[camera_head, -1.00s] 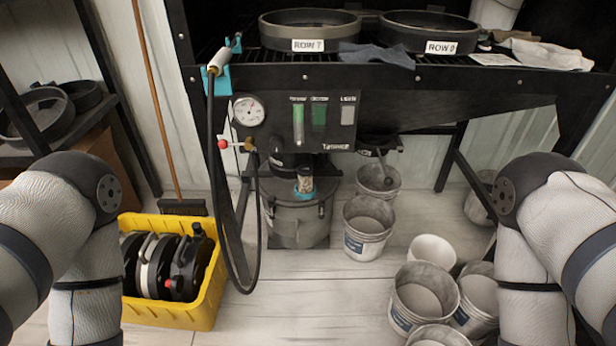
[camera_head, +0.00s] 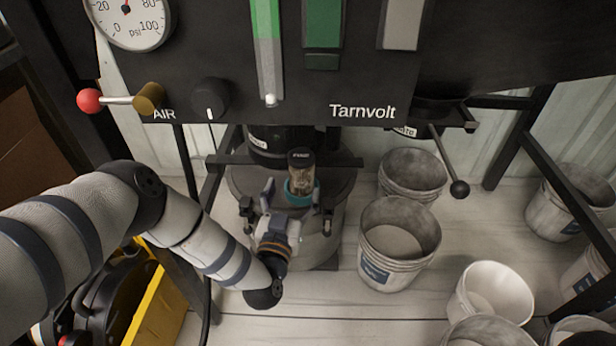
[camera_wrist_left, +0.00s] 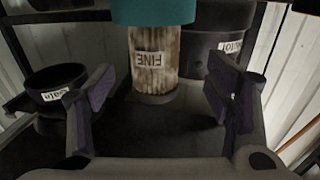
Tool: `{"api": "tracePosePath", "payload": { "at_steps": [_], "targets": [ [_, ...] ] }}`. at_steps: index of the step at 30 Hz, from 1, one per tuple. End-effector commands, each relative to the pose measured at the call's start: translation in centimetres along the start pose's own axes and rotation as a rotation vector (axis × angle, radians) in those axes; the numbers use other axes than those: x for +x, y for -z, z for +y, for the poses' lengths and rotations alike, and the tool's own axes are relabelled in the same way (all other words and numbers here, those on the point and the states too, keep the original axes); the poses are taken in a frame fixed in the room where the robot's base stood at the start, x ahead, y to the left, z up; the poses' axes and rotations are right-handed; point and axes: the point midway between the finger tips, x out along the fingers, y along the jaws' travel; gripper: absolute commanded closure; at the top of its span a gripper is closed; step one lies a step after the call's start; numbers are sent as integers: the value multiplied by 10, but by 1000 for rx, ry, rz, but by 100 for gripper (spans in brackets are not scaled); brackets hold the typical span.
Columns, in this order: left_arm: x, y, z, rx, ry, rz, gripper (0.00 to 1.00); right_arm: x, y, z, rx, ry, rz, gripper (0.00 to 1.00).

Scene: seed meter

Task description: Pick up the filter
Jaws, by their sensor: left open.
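The filter (camera_head: 302,180) is a small brownish cylinder with a dark top, a label and a teal band around its base. It stands on the dark drum lid under the panel. In the left wrist view the filter (camera_wrist_left: 155,62) appears upside down, its label reading FINE, with the teal part at the top edge. My left gripper (camera_head: 290,208) is open just in front of the filter. In the left wrist view its two fingers (camera_wrist_left: 160,78) are spread wide to either side of the filter, with clear gaps and no contact visible. My right gripper is out of view.
The black panel (camera_head: 370,92) with a gauge and a red-tipped lever (camera_head: 112,99) overhangs the lid. A grey bucket (camera_head: 398,245) stands right of the drum (camera_head: 325,235), with several more further right. The yellow crate (camera_head: 160,315) is at lower left.

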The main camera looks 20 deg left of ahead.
Motion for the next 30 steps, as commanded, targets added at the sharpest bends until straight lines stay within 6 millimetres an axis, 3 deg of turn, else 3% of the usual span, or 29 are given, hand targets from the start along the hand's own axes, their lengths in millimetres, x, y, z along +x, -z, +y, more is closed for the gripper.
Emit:
{"api": "tracePosePath", "payload": {
  "at_steps": [12,19,27,30],
  "targets": [
    [64,-3,6,-1,-1,-5,27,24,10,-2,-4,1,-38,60],
    [66,1,7,-1,-2,-4,27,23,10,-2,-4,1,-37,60],
    [66,0,7,-2,-2,-4,83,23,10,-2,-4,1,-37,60],
    [66,0,7,-2,-2,-4,83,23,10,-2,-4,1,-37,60]
  ]
}}
